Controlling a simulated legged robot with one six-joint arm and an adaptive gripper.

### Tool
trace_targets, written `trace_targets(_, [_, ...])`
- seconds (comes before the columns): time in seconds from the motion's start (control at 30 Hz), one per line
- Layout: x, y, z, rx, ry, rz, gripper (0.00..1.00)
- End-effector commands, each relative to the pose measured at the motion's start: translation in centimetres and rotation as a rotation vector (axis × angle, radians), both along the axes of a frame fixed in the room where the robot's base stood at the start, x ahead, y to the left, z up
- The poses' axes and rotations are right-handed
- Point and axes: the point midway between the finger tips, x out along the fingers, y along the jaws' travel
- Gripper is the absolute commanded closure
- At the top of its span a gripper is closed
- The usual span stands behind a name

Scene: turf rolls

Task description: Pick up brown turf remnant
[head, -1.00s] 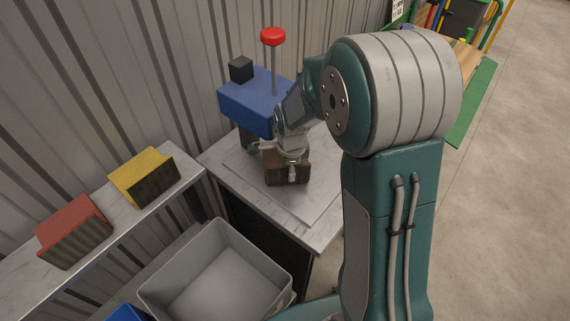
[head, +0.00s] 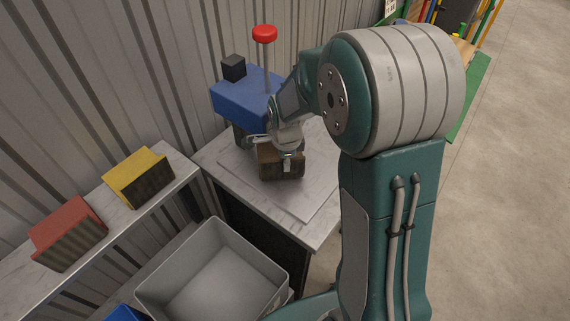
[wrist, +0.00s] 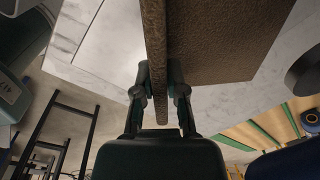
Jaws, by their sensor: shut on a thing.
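The brown turf remnant (head: 281,163) is a dark brown block at the pale table under the blue machine. My gripper (head: 287,150) is over it from above and shut on it. In the wrist view, my gripper (wrist: 161,100) has a finger on each side of a thin upright brown edge of the remnant (wrist: 157,50). A wide brown face also shows to the right of that edge. Whether the remnant touches the table cannot be told.
A blue machine (head: 243,97) with a red-knobbed lever (head: 265,34) stands just behind my gripper. A grey open bin (head: 214,268) is at the front. Yellow (head: 138,178) and red (head: 69,234) pieces sit on a shelf (head: 105,232) at left. The table (head: 312,224) is clear at front.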

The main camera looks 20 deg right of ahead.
Motion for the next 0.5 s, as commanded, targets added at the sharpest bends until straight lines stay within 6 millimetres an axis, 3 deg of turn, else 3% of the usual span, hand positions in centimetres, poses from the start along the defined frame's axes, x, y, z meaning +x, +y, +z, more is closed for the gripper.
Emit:
trace_targets(0.13, [-0.1,-0.1,2.4,0.0,-0.004,-0.001,1.0])
trace_targets(0.5, [-7.5,-5.5,2.1,-0.001,-0.002,-0.007,1.0])
